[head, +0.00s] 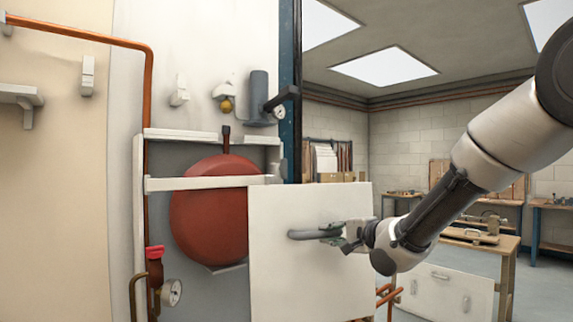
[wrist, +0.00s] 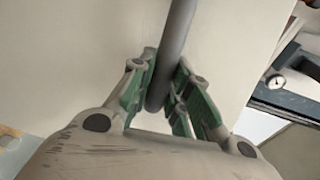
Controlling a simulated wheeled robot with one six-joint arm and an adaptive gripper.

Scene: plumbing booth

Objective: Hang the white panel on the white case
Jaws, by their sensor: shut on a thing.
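The white panel (head: 310,275) is a flat square board with a grey bar handle (head: 305,234) on its face. My gripper (head: 335,232) is shut on that handle and holds the panel upright, in front of the right part of the open white case. In the wrist view my gripper's green-lined fingers (wrist: 160,95) close on both sides of the grey handle (wrist: 178,45), with the panel (wrist: 85,50) behind it. The white case (head: 140,210) is a frame on the wall with a crossbar (head: 210,183) and a red round tank (head: 215,215) inside. The panel hides the case's lower right part.
Copper pipe (head: 148,90) runs down the case's left side. A red-handled valve (head: 155,262) and a gauge (head: 172,292) sit at lower left. Another panel with handles (head: 445,290) leans against a workbench (head: 490,243). Open floor shows at right.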

